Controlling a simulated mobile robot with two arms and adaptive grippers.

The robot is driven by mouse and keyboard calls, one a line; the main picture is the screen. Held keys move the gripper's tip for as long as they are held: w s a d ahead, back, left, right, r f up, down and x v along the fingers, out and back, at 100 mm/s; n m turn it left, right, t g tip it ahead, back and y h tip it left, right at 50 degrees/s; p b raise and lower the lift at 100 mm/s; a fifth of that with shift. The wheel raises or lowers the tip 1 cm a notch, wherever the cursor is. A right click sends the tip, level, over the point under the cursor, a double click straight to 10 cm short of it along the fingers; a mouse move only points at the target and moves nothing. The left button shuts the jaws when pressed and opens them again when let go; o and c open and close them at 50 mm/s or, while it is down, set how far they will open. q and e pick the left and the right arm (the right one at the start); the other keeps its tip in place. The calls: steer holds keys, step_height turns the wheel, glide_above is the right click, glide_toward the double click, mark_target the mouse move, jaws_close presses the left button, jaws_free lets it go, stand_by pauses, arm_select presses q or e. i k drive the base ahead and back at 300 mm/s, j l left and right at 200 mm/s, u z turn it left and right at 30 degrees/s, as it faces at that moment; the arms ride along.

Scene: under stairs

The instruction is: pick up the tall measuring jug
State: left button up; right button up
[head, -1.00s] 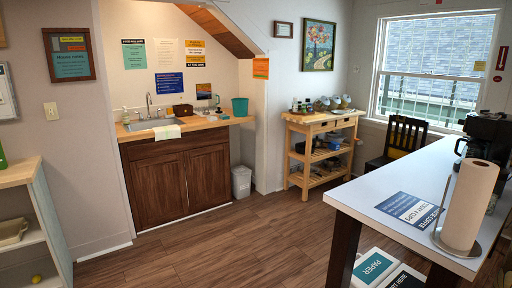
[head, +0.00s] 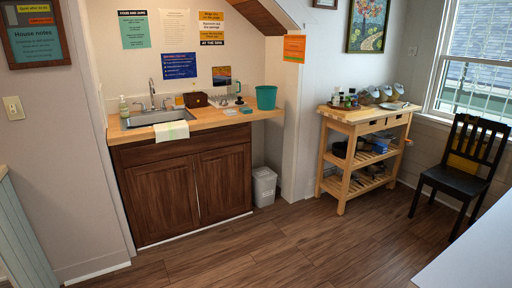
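I cannot make out a tall measuring jug for certain. On the wooden counter (head: 215,120) by the sink, a small, clear-looking upright item (head: 239,94) stands between a brown box (head: 196,100) and a teal bin (head: 266,97); it is too small to tell what it is. Several small containers (head: 350,99) stand on top of the wooden cart (head: 357,117) to the right. Neither of my grippers is in view.
A sink (head: 157,118) with a towel (head: 172,132) is set in the counter above brown cabinets (head: 185,190). A white waste bin (head: 264,186) stands beside them. A black chair (head: 460,170) and a white table corner (head: 480,250) are at right. The wood floor (head: 290,245) between is clear.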

mark_target(232, 84)
steer(key=i, duration=2.15)
steer(key=i+u, duration=0.15)
steer(key=i, duration=0.3)
steer(key=i+l+u, duration=0.2)
steer(key=i, duration=0.25)
steer(key=i+l+u, duration=0.15)
steer(key=i, duration=0.35)
steer(key=i+l+u, duration=0.2)
steer(key=i, duration=0.2)
